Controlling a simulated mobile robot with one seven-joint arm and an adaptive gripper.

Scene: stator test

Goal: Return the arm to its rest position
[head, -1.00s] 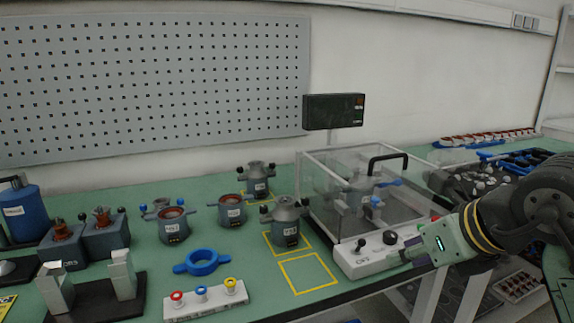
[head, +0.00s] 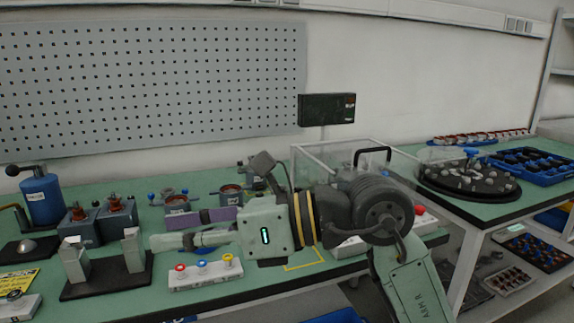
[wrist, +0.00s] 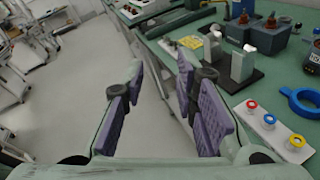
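My gripper (head: 172,229) reaches leftward across the front of the bench in the head view, with my arm coming in from the right. In the wrist view my gripper (wrist: 160,75) shows two purple-padded fingers spread apart with nothing between them. Grey floor lies behind the gap, and the bench edge runs just to the right. In the head view the hand and arm hide part of the blue ring, the grey housings and the clear-lidded tester (head: 315,158).
A stand with two upright grey blocks (head: 133,250) is left of the gripper. A white strip with red, blue and yellow rings (head: 203,280) lies just below it. The blue ring (wrist: 300,103) shows in the wrist view. A round black tray (head: 470,190) sits on the right table.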

